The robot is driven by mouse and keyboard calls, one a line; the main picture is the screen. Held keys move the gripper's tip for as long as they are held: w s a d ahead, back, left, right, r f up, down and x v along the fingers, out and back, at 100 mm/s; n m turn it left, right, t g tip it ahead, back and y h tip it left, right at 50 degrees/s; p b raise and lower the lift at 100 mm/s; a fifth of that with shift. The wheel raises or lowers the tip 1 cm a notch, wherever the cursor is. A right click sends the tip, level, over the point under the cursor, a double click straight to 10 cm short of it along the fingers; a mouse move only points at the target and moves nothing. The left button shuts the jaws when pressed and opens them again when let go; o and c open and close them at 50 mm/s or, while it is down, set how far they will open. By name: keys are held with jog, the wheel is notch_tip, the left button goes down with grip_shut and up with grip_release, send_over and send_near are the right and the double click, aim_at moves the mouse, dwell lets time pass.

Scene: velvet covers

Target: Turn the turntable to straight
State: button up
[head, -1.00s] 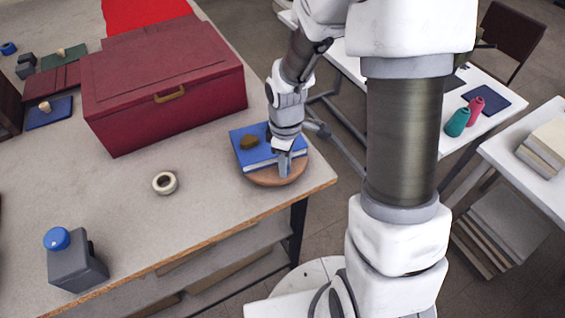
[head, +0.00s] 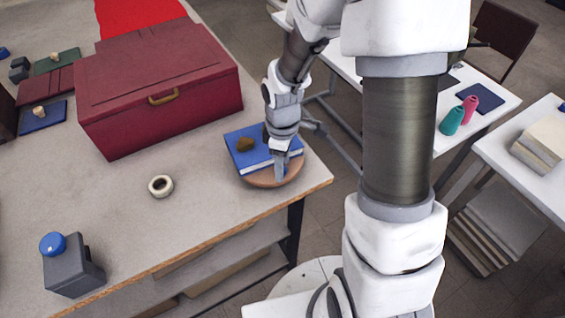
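The turntable (head: 268,181) is a round brown disc near the right corner of the table. A blue book (head: 235,141) with pale page edges lies on it, turned at a slight angle to the table edges. A small brown lump (head: 245,144) sits on the book. My gripper (head: 281,172) points down at the book's right front part, over the turntable. The fingers look close to or against the book's near edge. I cannot tell whether they touch it or how far apart they are.
A large dark red box (head: 160,95) with a brass handle stands behind and left. A white ring (head: 161,186) lies left of the turntable. A grey bottle with a blue cap (head: 70,266) stands at the near left. The table's front edge (head: 215,240) is close to the turntable.

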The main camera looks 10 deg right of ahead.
notch_tip(320, 180, up, 17)
jog(key=p, duration=0.1)
jog(key=shift+r, duration=0.2)
dwell(0.4)
jog(key=shift+r, duration=0.1)
